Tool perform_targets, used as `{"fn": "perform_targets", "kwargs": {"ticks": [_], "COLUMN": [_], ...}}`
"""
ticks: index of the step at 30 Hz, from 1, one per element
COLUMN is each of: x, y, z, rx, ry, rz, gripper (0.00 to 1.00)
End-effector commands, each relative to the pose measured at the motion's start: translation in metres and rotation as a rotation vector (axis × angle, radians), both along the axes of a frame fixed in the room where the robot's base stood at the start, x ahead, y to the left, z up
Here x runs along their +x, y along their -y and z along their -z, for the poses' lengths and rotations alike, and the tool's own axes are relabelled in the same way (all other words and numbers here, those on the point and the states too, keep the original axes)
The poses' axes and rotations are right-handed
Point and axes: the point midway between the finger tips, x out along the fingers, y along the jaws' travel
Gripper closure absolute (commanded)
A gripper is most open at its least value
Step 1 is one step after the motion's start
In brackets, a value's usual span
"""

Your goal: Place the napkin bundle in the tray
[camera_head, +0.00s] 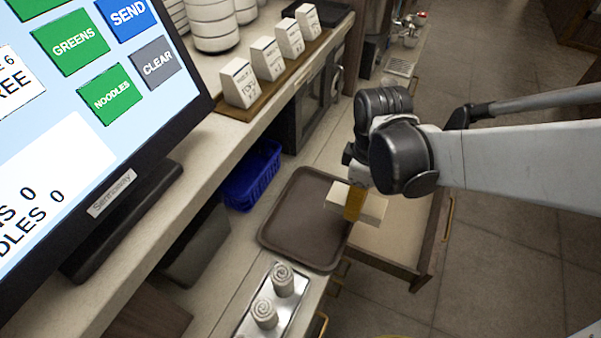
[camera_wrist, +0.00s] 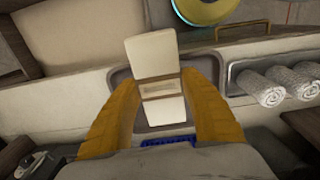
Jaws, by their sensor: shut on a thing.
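The napkin bundle (camera_head: 371,208) is a cream block, held between the yellow fingers of my gripper (camera_head: 354,204). The brown tray (camera_head: 287,238) lies on the counter. The bundle overlaps the tray's right edge in the head view and appears raised above it; the exact height is hard to tell. The tray (camera_wrist: 208,68) also shows behind the bundle in the wrist view. The tray's visible surface is empty.
Rolled white towels (camera_head: 265,311) stand on a metal tray near the brown tray. An open drawer (camera_head: 408,243) lies to the right, below the counter. A blue basket (camera_head: 254,174) is at the tray's upper left. Several white boxes (camera_head: 240,83) and a large screen (camera_head: 130,120) are further left.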

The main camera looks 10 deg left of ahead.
Motion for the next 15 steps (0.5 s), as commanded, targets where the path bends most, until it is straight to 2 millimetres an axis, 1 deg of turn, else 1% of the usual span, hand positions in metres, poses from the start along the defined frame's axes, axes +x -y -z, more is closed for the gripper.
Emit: {"fn": "perform_targets", "kwargs": {"ticks": [1,3,9,12,15], "x": [0.000,0.001,0.001,0.001,0.001], "y": [-0.011,-0.029,-0.078,-0.093,-0.102], "z": [0.010,0.021,0.050,0.058,0.062], "rx": [0.000,0.000,0.000,0.000,0.000], "ry": [0.000,0.000,0.000,0.000,0.000], "rz": [-0.006,-0.008,-0.008,-0.005,-0.004], "gripper": [0.80,0.80,0.80,0.80,0.80]}}
